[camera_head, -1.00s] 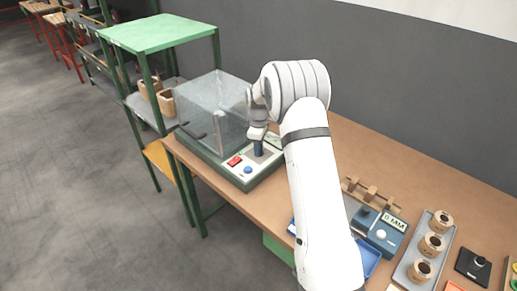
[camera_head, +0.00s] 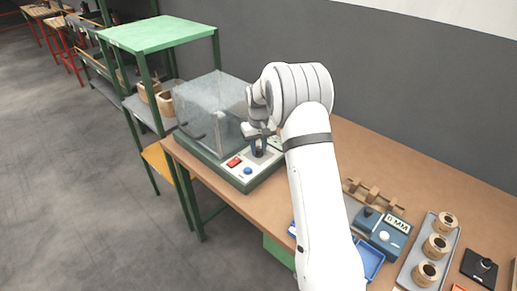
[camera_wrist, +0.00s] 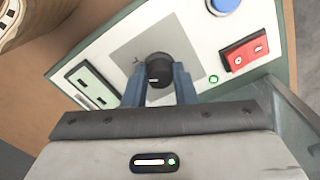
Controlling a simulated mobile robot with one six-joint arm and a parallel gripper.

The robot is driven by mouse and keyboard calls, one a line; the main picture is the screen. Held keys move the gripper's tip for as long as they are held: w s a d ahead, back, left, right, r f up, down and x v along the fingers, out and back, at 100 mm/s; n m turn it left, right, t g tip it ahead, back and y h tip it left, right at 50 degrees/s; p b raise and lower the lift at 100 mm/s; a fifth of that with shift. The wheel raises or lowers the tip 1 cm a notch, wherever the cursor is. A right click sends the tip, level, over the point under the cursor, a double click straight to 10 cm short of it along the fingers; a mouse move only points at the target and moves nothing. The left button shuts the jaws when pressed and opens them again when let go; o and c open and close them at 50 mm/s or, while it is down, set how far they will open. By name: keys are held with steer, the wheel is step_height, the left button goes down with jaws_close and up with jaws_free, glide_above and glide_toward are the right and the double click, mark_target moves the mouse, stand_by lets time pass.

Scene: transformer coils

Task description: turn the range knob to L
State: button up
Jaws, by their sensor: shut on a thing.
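The range knob (camera_wrist: 158,70) is a round black knob with a white mark, on a grey square plate (camera_wrist: 128,52) of the light panel. In the wrist view my gripper (camera_wrist: 159,78) has one blue-grey finger on each side of the knob and is shut on it. The white mark lies on the knob's left half; the letters around the knob are mostly hidden or too small to read.
The panel also carries a red rocker switch (camera_wrist: 244,54), a blue button (camera_wrist: 225,4), a green lamp (camera_wrist: 213,79) and a socket block (camera_wrist: 92,86). A clear cover (camera_head: 212,112) stands behind the panel. A blue meter (camera_head: 384,234) and a tray of coils (camera_head: 408,268) lie to the right.

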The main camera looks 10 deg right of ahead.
mark_target(259, 148)
steer(key=shift+s+m, duration=0.1)
steer(key=shift+m, duration=1.6)
steer(key=shift+f, duration=0.1)
steer(key=o, duration=1)
steer(key=shift+r, duration=0.2)
step_height(259, 148, up, 7)
steer(key=shift+b, duration=0.4)
steer(key=shift+r, duration=0.3)
